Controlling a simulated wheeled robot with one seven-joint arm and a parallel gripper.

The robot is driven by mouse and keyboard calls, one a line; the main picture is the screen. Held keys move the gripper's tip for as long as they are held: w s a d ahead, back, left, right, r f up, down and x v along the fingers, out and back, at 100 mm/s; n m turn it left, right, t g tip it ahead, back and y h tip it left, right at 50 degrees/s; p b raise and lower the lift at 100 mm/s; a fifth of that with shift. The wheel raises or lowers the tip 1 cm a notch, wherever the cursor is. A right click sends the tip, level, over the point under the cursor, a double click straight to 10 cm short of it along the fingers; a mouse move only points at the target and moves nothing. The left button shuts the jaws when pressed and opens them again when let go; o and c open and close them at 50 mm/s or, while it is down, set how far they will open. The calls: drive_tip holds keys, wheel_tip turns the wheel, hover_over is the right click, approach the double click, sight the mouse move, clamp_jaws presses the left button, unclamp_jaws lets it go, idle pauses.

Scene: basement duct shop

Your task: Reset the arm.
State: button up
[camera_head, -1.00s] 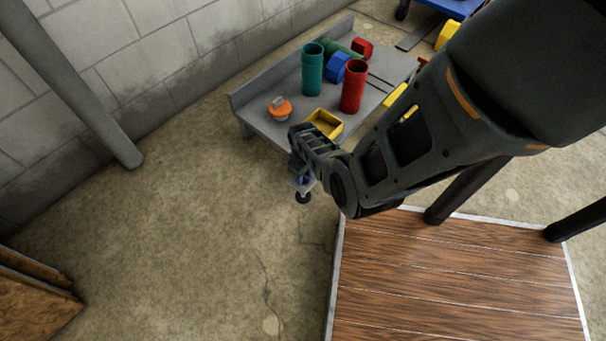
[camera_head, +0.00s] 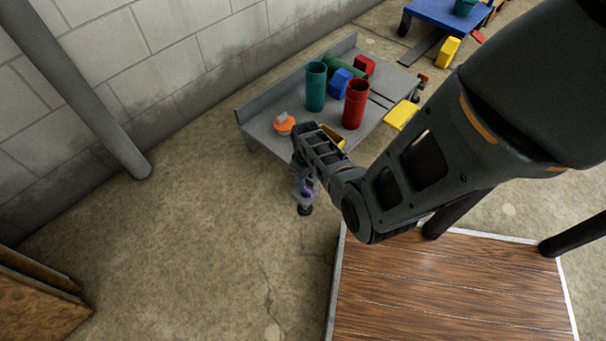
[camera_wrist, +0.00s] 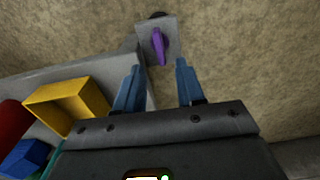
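My arm reaches in from the right in the head view. My gripper (camera_head: 304,176) points down at the near corner of a low grey platform (camera_head: 262,133). In the wrist view my gripper (camera_wrist: 157,78) has its two blue fingers apart, with nothing between them. A purple lever (camera_wrist: 158,45) on a grey plate (camera_wrist: 144,30) lies just beyond the fingertips; contact cannot be told. The purple piece (camera_head: 307,190) also shows in the head view, above a dark wheel (camera_head: 305,210).
The platform carries a teal cylinder (camera_head: 316,87), a red cylinder (camera_head: 355,104), a blue block (camera_head: 340,82), an orange knob-like piece (camera_head: 285,123) and a yellow bin (camera_wrist: 68,101). A wooden-topped surface (camera_head: 450,290) is at lower right. A pipe (camera_head: 75,85) stands left.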

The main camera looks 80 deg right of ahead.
idle(0.3)
drive_tip(key=s+a+r+n+t+h, duration=0.3)
drive_tip(key=s+a+r+h, duration=0.1)
drive_tip(key=a, duration=0.6)
drive_tip(key=s+a+r+n+t+y, duration=0.15)
drive_tip(key=a+r+t, duration=0.25)
drive_tip(key=a+r, duration=0.55)
drive_tip(key=s+a+r+n+t, duration=0.2)
drive_tip(key=a+r+t, duration=0.35)
drive_tip(key=r, duration=0.75)
drive_tip(key=a+r+p, duration=0.2)
drive_tip(key=r+p, duration=0.5)
drive_tip(key=r, duration=0.6)
drive_tip(key=s+a+r+t+y+p, duration=0.1)
drive_tip(key=a+r+p, duration=0.2)
drive_tip(key=r+p, duration=0.4)
drive_tip(key=s+a+r+t+y+p, duration=0.1)
drive_tip(key=r+p, duration=0.6)
drive_tip(key=r, duration=1.2)
drive_tip(key=shift+a+p, duration=0.35)
drive_tip(key=shift+a, duration=0.5)
